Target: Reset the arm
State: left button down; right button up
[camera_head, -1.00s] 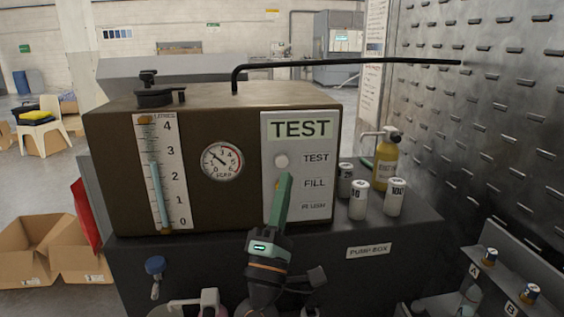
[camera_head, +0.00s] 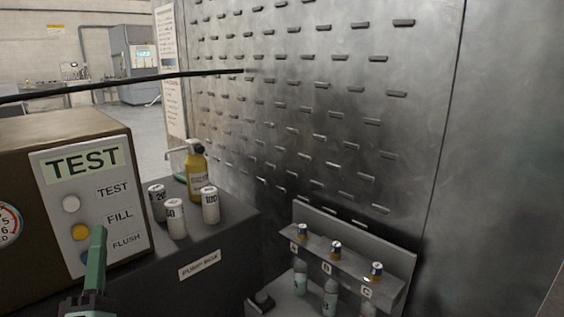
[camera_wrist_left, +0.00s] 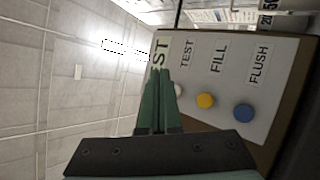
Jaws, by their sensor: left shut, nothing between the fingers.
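My left gripper (camera_head: 98,240) shows at the lower left of the head view, with its green fingers shut and empty. It stands in front of the control panel (camera_head: 135,215) of the brown washer box. Its tip appears beside the yellow FILL button (camera_head: 81,232) and the FLUSH label. In the left wrist view the shut fingers (camera_wrist_left: 160,75) point toward the panel's TEST end, near the white button (camera_wrist_left: 178,90). The yellow button (camera_wrist_left: 206,100) and blue button (camera_wrist_left: 243,112) show to their right. I cannot tell whether the fingers touch the panel. My right gripper is not in view.
Several white labelled canisters (camera_head: 175,220) and a yellow bottle (camera_head: 197,172) stand on the dark pump box (camera_head: 225,240). A rack (camera_head: 345,262) holding bottles is at the lower right. A slotted metal wall (camera_head: 330,110) stands behind. A black pipe (camera_head: 130,85) crosses above.

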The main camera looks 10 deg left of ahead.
pick_arm(q)
jog(key=d+f+m+g+h+p, duration=0.1)
jog(key=d+f+m+g+h, duration=0.1)
jog(key=d+f+m+h, duration=0.35)
jog(key=d+f+m+g+h, duration=0.25)
jog(key=f+m, duration=0.35)
jog(key=f, duration=0.5)
jog(key=d+f+m+g+h+p, duration=0.1)
jog(key=d+f+m+g+h, duration=0.25)
jog(key=d+f+m, duration=0.35)
jog(key=s+d+f+m+g, duration=0.1)
jog(key=s+f+m+g, duration=0.2)
jog(key=s+f, duration=0.4)
jog(key=s+f+m+g+p, duration=0.1)
jog(key=s+f+m+g, duration=0.2)
jog(key=s+f, duration=0.4)
notch_tip(320, 180, down, 5)
jog(key=shift+s+d+g, duration=0.25)
jog(key=shift+d+g, duration=0.05)
jog(key=shift+d, duration=0.05)
dwell(3.6)
